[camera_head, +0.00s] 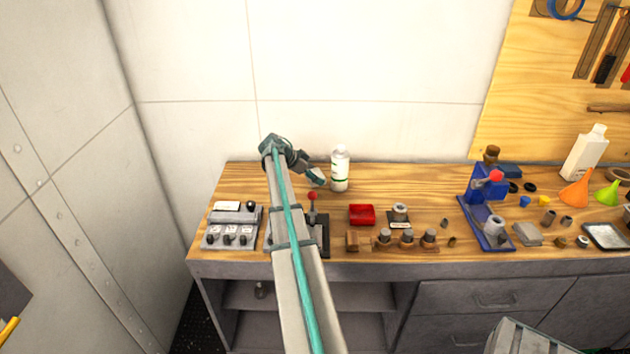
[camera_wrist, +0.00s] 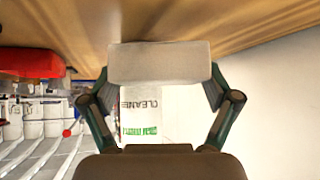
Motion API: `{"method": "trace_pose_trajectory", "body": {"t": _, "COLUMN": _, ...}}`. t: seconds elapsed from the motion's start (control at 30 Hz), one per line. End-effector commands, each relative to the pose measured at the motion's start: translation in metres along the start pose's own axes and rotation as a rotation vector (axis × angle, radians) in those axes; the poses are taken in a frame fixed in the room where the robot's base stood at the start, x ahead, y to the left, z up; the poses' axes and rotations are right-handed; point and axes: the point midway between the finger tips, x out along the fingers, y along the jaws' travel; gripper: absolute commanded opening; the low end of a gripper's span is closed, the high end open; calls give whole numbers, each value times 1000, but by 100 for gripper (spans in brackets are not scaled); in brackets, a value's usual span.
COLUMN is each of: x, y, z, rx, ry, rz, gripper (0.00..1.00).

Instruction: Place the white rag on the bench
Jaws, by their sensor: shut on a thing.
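My gripper (camera_head: 317,180) reaches over the back left part of the wooden bench (camera_head: 270,178), just left of a white bottle with a green band. In the wrist view my gripper (camera_wrist: 158,75) has its fingers on both sides of a pale, flat-faced block, which I take to be the folded white rag (camera_wrist: 158,62). It spans the gap between the fingers. The rag is hard to make out in the head view. The wood shows right beside the rag in the wrist view, but I cannot tell whether they touch.
The white cleaner bottle (camera_head: 340,168) stands close to my gripper; its label shows behind the rag (camera_wrist: 140,112). Bare wood lies right of the bottle.

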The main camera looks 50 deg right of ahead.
Motion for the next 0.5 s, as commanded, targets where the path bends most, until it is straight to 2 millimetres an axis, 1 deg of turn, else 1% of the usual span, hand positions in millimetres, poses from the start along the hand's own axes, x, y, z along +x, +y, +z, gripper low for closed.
{"method": "trace_pose_trajectory", "body": {"t": 0.03, "x": 2, "y": -5, "z": 3, "rx": -2, "ry": 0, "rz": 1, "gripper": 58}}
{"method": "trace_pose_trajectory", "body": {"t": 0.3, "x": 21, "y": -2, "z": 22, "rx": -1, "ry": 0, "rz": 0, "gripper": 58}}
{"method": "trace_pose_trajectory", "body": {"t": 0.5, "x": 23, "y": -2, "z": 24, "rx": 0, "ry": 0, "rz": -1, "gripper": 58}}
